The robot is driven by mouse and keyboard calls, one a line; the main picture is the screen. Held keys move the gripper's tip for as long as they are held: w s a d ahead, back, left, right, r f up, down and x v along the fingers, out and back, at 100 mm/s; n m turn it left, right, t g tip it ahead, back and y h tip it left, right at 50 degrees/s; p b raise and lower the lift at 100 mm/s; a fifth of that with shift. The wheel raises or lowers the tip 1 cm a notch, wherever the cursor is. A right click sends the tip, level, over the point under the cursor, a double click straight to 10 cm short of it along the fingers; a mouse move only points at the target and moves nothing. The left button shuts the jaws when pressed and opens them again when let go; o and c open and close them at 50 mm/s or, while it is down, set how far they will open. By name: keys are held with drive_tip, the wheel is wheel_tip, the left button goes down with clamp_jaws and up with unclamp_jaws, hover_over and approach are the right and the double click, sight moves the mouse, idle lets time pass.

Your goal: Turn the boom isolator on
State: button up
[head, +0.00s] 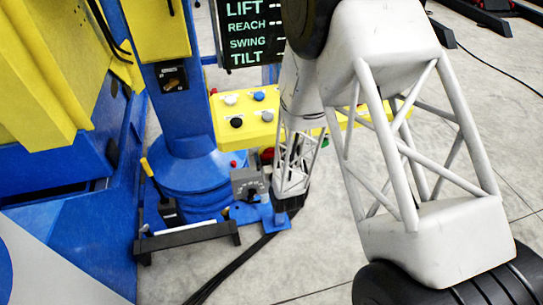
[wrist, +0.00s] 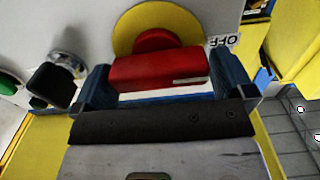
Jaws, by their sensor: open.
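The boom isolator shows in the wrist view as a red bar handle (wrist: 152,72) on a round yellow plate (wrist: 140,25). The bar lies nearly level in the picture, its right end just below a white "OFF" label (wrist: 224,40). My gripper (wrist: 165,84) is open, with one blue finger beyond each end of the bar. The bar sits between the fingers; a small gap shows at the left end, and contact at the right end is unclear. In the head view my arm hides most of this area, and I cannot make out the fingertips or the handle there.
In the wrist view a black knob (wrist: 51,85) and a green button (wrist: 10,83) sit left of the isolator. In the head view a yellow control box (head: 285,119) with several buttons stands beside a blue column (head: 185,115). A grey dial box (head: 248,184) is below it.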

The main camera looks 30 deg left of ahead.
drive_tip(key=c, duration=0.7)
drive_tip(key=shift+c, duration=0.2)
drive_tip(key=shift+m, duration=0.5)
drive_tip(key=m, duration=0.3)
drive_tip(key=shift+w+d, duration=0.15)
drive_tip(key=m, duration=0.4)
drive_tip(key=shift+w+d+f+m, duration=0.1)
drive_tip(key=shift+w+m, duration=0.05)
drive_tip(key=shift+m, duration=0.25)
drive_tip(key=m, duration=0.4)
drive_tip(key=shift+d+f+m, duration=0.1)
drive_tip(key=shift+f+m, duration=0.05)
drive_tip(key=shift+m, duration=0.15)
drive_tip(key=shift+w+f+m, duration=0.1)
drive_tip(key=shift+f+m, duration=0.05)
drive_tip(key=shift+m, duration=1)
drive_tip(key=shift+f+m, duration=0.1)
drive_tip(key=shift+m, duration=1.05)
